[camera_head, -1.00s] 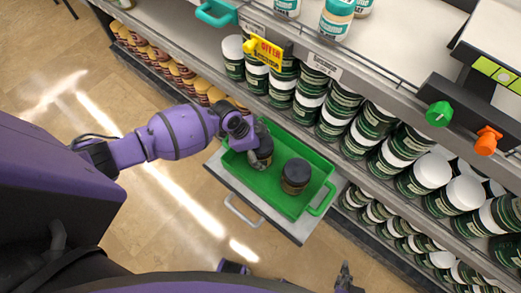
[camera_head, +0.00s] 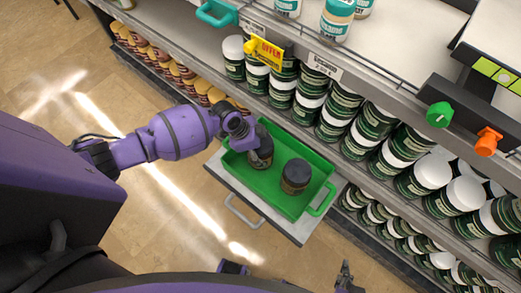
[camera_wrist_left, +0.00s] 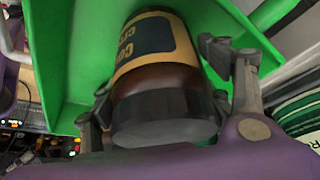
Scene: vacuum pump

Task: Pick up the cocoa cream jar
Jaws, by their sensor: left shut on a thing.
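The cocoa cream jar (camera_head: 264,155), with a dark lid and brown body, is at the left end of the green tray (camera_head: 318,163). In the left wrist view the jar (camera_wrist_left: 160,80) has a tan and dark blue label, and its lid faces the camera. My left gripper (camera_wrist_left: 160,100) has a finger on each side of the jar and is shut on it. I cannot tell whether the jar touches the tray floor. A second dark-lidded jar (camera_head: 295,177) stands in the tray. My right gripper (camera_head: 345,277) is at the bottom edge, away from the tray; its jaws are too small to judge.
The tray sits on a pale drawer or cart top (camera_head: 225,176) with a handle, close against the shelf. The shelf holds several green and white jars (camera_head: 310,95) and brown jars (camera_head: 165,62). Green and orange knobs (camera_head: 438,114) stick out at right. The floor at left is clear.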

